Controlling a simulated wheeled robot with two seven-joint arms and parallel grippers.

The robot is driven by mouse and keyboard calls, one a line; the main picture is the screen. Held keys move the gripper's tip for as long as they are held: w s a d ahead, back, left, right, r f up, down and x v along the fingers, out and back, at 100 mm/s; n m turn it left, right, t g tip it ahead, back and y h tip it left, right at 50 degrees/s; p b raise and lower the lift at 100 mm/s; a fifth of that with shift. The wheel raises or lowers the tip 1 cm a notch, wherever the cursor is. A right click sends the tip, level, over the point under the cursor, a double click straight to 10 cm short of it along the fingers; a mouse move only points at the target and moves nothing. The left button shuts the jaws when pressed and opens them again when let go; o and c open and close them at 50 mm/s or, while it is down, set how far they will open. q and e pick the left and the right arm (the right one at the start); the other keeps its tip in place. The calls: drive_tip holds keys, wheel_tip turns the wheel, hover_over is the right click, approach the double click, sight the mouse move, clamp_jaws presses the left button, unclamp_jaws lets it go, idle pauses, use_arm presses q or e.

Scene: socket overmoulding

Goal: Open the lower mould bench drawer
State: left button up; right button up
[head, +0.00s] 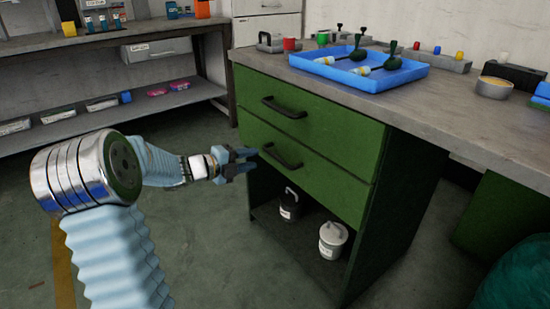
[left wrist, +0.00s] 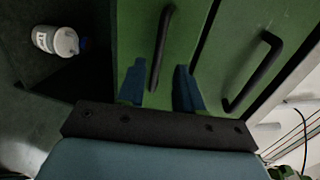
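The green mould bench has two drawer fronts, and both look shut. The lower drawer (head: 318,168) has a dark bar handle (head: 283,156), also in the left wrist view (left wrist: 162,45). The upper drawer (head: 335,122) has a similar handle (head: 284,108), seen at the right in the left wrist view (left wrist: 255,70). My left gripper (head: 254,160) is open and empty, at the left end of the lower handle. In the left wrist view, its blue fingers (left wrist: 160,78) appear either side of that handle's near end; contact cannot be told. My right gripper is not in view.
A blue tray (head: 345,76) with tools lies on the benchtop (head: 460,115). A shelving rack (head: 170,98) stands at the left. The floor before the drawers is clear.

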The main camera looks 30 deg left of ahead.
sight(271, 155)
use_arm(q)
drive_tip(key=x, duration=0.8)
drive_tip(key=shift+w+d+f+b, duration=0.1)
drive_tip(key=shift+w+d+b, duration=0.05)
drive_tip(key=shift+w+b, duration=0.2)
drive_tip(key=shift+c, duration=0.4)
clamp_jaws()
